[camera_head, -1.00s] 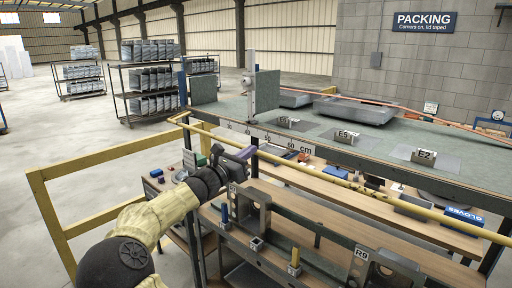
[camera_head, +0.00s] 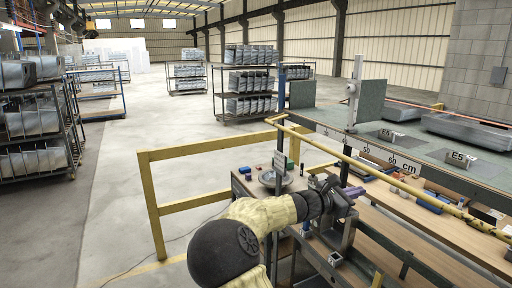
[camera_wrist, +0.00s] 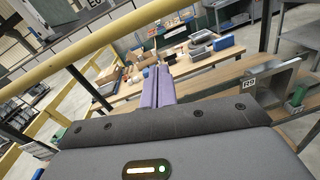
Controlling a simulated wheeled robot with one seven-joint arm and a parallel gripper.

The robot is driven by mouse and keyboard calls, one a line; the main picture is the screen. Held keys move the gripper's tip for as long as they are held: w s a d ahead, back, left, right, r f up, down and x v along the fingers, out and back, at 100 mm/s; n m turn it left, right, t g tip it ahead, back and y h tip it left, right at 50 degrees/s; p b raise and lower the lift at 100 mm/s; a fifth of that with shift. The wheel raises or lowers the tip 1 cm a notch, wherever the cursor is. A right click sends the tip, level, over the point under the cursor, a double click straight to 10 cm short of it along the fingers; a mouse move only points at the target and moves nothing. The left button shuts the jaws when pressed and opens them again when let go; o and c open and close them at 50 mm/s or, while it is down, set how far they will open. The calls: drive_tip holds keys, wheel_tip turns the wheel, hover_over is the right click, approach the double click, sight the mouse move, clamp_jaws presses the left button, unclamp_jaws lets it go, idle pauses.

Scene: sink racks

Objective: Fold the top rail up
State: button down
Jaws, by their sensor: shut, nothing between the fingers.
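A long yellow rail (camera_head: 400,180) runs along the front of the bench, level and at the top of the frame there. It also crosses the upper left of the wrist view (camera_wrist: 90,48). My gripper (camera_head: 357,192) has purple fingers and is close to this rail, on its near side, in the head view. In the wrist view the fingers (camera_wrist: 158,86) are together and empty, pointing over a wooden shelf. The rail passes to the left of them with a visible gap. I cannot tell whether the fingers are exactly level with the rail or below it.
A yellow guard frame (camera_head: 150,205) stands left of my arm. The green-topped bench (camera_head: 440,160) carries a ruler strip and grey metal parts. The wooden shelf (camera_head: 400,207) below holds small boxes. Loaded racks (camera_head: 245,80) stand behind; open floor lies left.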

drive_tip(key=s+d+f+m+g+y, duration=0.1)
drive_tip(key=s+f+m+g+y, duration=0.1)
drive_tip(key=s+f+m+y, duration=0.35)
drive_tip(key=s+d+f+m+g+y, duration=0.1)
drive_tip(key=s+f+m+g+y, duration=0.15)
drive_tip(key=s+f, duration=0.6)
drive_tip(key=s+a+f+m+y, duration=0.2)
drive_tip(key=s+a+m+y, duration=0.2)
drive_tip(key=s+a+m, duration=0.2)
drive_tip(key=s+a+f+m+t+y, duration=0.1)
drive_tip(key=s+a+f+m+y, duration=0.2)
drive_tip(key=s+a+m, duration=0.3)
drive_tip(key=s+a+y, duration=0.1)
drive_tip(key=a, duration=0.4)
drive_tip(key=shift+s+a+f+y, duration=0.15)
drive_tip(key=shift+s+y, duration=0.2)
drive_tip(key=shift+y, duration=0.05)
drive_tip(key=c, duration=2.2)
unclamp_jaws()
drive_tip(key=c, duration=1.4)
unclamp_jaws()
drive_tip(key=shift+o, duration=0.2)
